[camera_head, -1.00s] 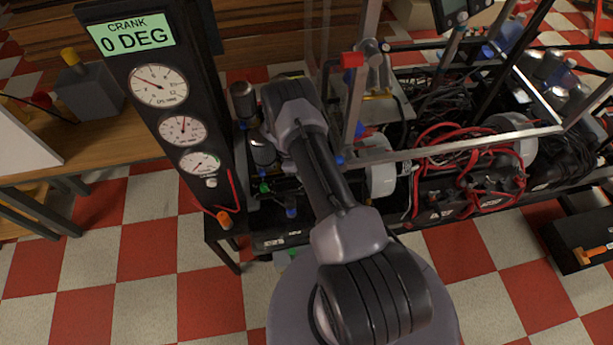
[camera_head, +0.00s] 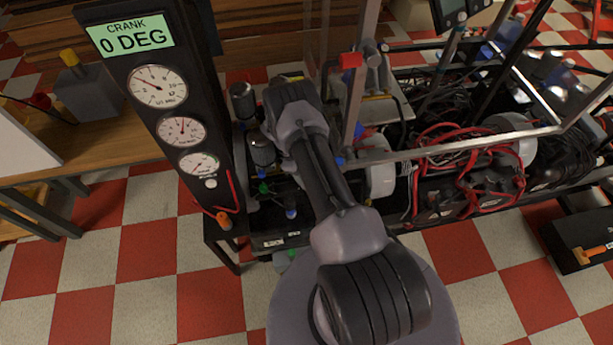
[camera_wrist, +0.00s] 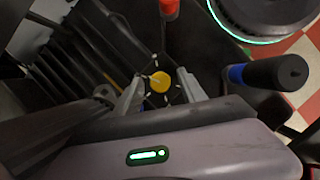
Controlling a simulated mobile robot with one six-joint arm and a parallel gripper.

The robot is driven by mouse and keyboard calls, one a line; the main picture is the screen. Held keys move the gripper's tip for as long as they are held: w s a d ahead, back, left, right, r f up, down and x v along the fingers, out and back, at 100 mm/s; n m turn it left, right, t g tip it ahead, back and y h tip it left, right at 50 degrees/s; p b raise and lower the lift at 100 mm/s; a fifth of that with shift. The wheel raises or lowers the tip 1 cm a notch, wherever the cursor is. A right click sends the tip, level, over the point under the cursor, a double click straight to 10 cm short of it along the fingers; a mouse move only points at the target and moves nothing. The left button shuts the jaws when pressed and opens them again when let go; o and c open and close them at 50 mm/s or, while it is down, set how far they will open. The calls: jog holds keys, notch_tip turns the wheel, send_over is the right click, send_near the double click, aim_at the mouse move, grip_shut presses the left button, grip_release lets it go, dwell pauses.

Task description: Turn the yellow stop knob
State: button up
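The yellow stop knob (camera_wrist: 159,82) is a small round yellow cap near the middle of the wrist view, with pale tick marks around it on a dark surface. My gripper (camera_wrist: 161,80) is open, with one pale finger to the left of the knob and one to the right. Gaps show between the knob and both fingertips; I cannot tell how far above it they are. In the head view my own arm hides the gripper and the knob.
A red-topped post (camera_wrist: 168,8), a black cylinder with a blue collar (camera_wrist: 265,74) and a round dark part with a green glowing rim (camera_wrist: 262,15) stand nearby. A gauge panel (camera_head: 170,105) reads "CRANK 0 DEG". A metal frame with red cables (camera_head: 465,160) is on the right.

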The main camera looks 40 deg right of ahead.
jog(key=p+v, duration=0.6)
jog(key=v, duration=1.1)
jog(key=shift+r, duration=0.25)
